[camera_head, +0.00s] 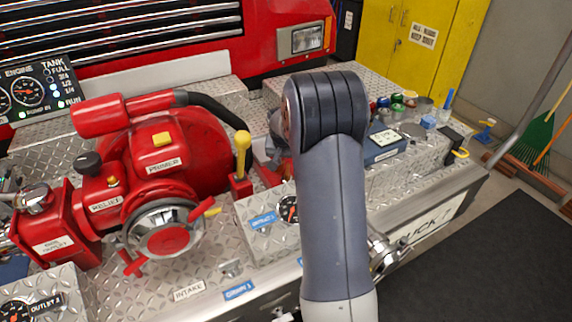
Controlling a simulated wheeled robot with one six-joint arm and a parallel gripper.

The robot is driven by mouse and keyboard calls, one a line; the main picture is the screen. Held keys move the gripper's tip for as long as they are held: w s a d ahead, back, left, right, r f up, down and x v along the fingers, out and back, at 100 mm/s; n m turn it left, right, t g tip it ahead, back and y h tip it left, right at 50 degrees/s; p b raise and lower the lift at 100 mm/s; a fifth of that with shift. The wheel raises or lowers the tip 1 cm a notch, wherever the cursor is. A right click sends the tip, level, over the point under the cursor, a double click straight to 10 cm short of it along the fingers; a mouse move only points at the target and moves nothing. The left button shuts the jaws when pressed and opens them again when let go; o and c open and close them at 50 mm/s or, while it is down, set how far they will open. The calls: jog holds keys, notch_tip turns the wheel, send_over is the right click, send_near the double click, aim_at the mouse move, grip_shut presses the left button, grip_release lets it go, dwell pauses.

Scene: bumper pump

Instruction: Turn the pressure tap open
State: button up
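I cannot pick out the pressure tap for certain; no label that I can read names it. On the red pump (190,140), a yellow-knobbed lever (242,150) stands upright on a red base to its right. A round gauge (288,208) sits beside another blue label (262,220), partly covered by my arm. My grey arm link rises through the middle right and hides what is behind it. My gripper is not visible.
The diamond-plate bumper (190,272) carries the pump, with an engine panel (38,90) at left. Bottles and caps (398,102) and a blue device (382,142) stand right of my arm. A metal coupling (385,255) juts from the front. A dark mat (470,265) lies clear.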

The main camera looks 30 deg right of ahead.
aim_at(288, 168)
jog(key=shift+p+x, duration=0.3)
jog(key=shift+x, duration=2.25)
grip_shut()
